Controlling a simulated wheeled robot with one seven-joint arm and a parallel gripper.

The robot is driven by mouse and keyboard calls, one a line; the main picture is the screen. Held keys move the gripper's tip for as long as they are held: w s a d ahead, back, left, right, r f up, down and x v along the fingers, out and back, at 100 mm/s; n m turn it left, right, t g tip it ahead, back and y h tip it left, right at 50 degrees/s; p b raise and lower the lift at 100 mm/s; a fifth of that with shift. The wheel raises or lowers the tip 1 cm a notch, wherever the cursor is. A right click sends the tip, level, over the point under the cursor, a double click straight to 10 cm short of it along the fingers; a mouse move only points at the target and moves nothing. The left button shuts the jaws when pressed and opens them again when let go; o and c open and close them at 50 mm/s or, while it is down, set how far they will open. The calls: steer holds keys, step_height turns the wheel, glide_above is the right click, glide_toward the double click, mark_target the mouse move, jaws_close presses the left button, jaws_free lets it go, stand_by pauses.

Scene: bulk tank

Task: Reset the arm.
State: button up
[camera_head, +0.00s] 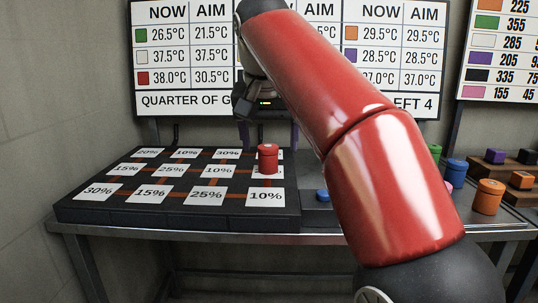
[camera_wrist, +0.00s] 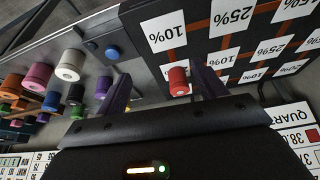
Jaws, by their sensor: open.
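My red arm reaches up across the middle of the head view and bends over the back of the table. My gripper (camera_head: 270,136) hangs down above a red canister (camera_head: 267,158). The canister stands upright on a white card of the black percent board (camera_head: 180,218). In the wrist view, my gripper (camera_wrist: 163,86) has its two purple fingers spread wide with nothing held. The red canister (camera_wrist: 178,82) shows between them, closer to the right finger and apart from both. In the head view, the arm hides part of the table and the sign behind.
A blue button (camera_head: 322,195) sits right of the board, partly beside my arm. An orange canister (camera_head: 488,197) and a blue canister (camera_head: 456,172) stand at the right, near small blocks on wooden steps (camera_head: 513,168). Temperature signs (camera_head: 182,60) stand close behind the board.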

steer(key=s+d+f, duration=0.7)
steer(key=s+f, duration=0.4)
steer(key=f, duration=0.3)
steer(key=s+d+f+n+t, duration=0.1)
steer(key=s+d+f, duration=0.7)
steer(key=s+f, duration=0.3)
step_height(320, 180, down, 3)
steer(key=shift+s+d+r+y, duration=0.15)
steer(key=shift+s+y, duration=0.05)
steer(key=shift+y, duration=0.1)
